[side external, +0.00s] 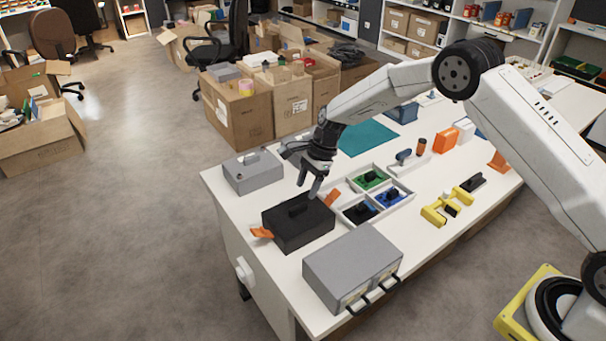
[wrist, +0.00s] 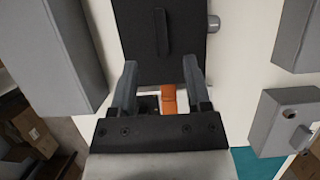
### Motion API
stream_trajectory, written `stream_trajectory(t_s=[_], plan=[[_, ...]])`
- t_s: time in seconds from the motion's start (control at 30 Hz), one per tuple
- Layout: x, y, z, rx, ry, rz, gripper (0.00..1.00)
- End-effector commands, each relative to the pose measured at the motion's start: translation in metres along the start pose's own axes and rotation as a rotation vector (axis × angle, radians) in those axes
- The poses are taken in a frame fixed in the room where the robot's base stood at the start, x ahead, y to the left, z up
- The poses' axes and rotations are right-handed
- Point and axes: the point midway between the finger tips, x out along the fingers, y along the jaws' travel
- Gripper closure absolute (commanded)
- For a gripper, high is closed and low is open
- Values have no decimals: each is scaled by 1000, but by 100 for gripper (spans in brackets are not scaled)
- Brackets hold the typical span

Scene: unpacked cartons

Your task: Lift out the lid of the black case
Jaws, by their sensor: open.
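The black case (side external: 290,232) sits on the white table near its left edge. Its lid (side external: 313,214) is on top, with a raised black bar handle (side external: 298,209). Orange latches stick out at its left (side external: 262,232) and right (side external: 333,197) sides. In the wrist view the case top (wrist: 140,30) and bar handle (wrist: 162,32) lie beyond my fingertips, and an orange latch (wrist: 171,98) shows between the fingers. My gripper (side external: 309,187) is open and empty, pointing down just above and behind the handle; it also shows in the wrist view (wrist: 160,78). I cannot tell whether it touches the lid.
A large grey box (side external: 350,262) with black handles stands in front of the case, a smaller grey box (side external: 253,176) behind it. A divided tray (side external: 372,193) with several small items lies close on the right. A teal mat (side external: 367,138) and yellow pieces (side external: 440,210) are farther off.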

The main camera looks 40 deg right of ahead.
Motion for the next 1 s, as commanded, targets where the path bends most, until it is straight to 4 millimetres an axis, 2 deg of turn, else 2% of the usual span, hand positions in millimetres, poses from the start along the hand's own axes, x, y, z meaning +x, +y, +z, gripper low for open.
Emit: stream_trajectory(t_s=[0.1,0.37,0.8,1.0], plan=[[8,0,0,-1,0,1,38],[12,0,0,-2,1,0,38],[54,-1,2,-2,1,0,38],[61,-1,2,-2,1,-2,38]])
